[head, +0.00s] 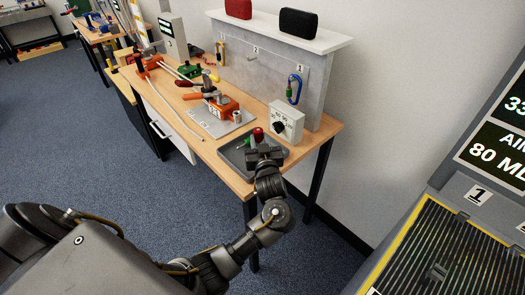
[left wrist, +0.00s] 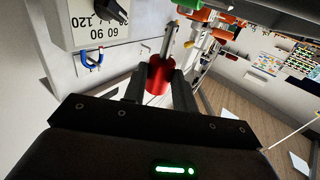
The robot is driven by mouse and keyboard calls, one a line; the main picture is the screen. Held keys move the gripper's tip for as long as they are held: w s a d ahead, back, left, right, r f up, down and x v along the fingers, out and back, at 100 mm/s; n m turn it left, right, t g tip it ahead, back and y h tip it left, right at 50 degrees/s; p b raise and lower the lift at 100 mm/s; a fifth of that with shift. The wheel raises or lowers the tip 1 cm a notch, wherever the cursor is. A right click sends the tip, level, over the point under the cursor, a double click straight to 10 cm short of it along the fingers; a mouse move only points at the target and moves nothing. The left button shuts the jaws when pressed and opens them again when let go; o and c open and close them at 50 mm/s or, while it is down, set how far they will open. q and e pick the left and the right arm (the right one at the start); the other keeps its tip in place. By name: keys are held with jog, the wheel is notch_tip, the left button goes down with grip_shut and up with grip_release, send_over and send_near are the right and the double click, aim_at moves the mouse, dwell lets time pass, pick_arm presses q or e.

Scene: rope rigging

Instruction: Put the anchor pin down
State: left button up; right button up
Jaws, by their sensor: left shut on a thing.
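The anchor pin shows a red cylindrical grip (left wrist: 157,78) and a grey metal shaft (left wrist: 170,42) in the left wrist view. My left gripper (left wrist: 157,92) is shut on the red grip, with the shaft pointing away from the fingers. In the head view the red end (head: 258,134) shows just past my left gripper (head: 262,152), over the grey tray (head: 228,151) at the bench's front right. The gripper hides part of the tray, and I cannot tell whether the pin touches it. My right gripper is not in view.
A white dial box (head: 286,122) stands close behind the tray. A green item (head: 243,141) is by the tray's far side. An orange clamp (head: 222,106) sits on a grey plate to the left.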

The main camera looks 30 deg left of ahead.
pick_arm(q)
jog(key=shift+d+f, duration=0.4)
jog(key=f+p, duration=0.1)
jog(key=f, duration=0.2)
jog(key=shift+d+f, duration=0.1)
jog(key=shift+d, duration=0.1)
jog(key=shift+f, duration=0.2)
jog(key=shift+f, duration=0.15)
jog(key=o, duration=1)
jog(key=shift+c, duration=0.2)
